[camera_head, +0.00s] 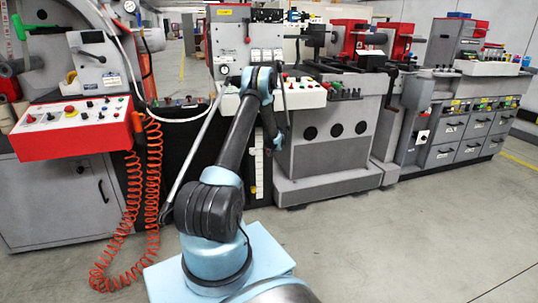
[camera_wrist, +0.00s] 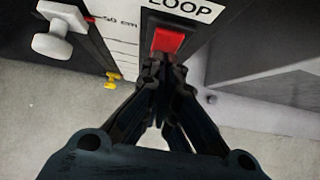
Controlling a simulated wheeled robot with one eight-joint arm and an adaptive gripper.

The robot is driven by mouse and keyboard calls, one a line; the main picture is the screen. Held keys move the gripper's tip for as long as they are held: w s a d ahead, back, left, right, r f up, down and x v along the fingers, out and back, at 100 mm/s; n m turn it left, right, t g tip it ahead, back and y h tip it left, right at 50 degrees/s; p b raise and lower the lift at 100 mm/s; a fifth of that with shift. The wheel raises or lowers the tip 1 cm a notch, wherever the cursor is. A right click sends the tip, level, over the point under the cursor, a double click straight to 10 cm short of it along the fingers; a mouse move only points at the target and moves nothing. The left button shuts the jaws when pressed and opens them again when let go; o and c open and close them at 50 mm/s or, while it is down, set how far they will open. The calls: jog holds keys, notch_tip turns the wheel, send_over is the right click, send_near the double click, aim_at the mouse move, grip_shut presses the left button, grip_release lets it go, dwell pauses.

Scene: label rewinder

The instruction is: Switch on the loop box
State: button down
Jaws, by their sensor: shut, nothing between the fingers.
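The loop box (camera_wrist: 211,22) is a pale panel with a black-on-white "LOOP" label in the wrist view. A red switch (camera_wrist: 168,40) sits just under the label. My gripper (camera_wrist: 163,68) is shut and empty, with its fingertips just below the red switch in the picture. I cannot tell whether they touch it. In the head view, the loop box (camera_head: 259,172) is a narrow pale strip at the machine's front, partly behind my arm. My gripper (camera_head: 279,140) is small there, in front of the machine.
A white knob (camera_wrist: 52,42) and a small yellow part (camera_wrist: 113,77) are left of the box. A red control panel (camera_head: 72,125) with a coiled orange cable (camera_head: 131,195) stands at left. Grey machine cabinets (camera_head: 335,150) stand at right. The floor (camera_head: 400,245) at front right is clear.

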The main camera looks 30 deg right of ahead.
jog(key=s+f+v, duration=0.1)
jog(key=v, duration=1.1)
jog(key=shift+s+a, duration=0.2)
jog(key=shift+s, duration=0.2)
jog(key=shift+r, duration=0.1)
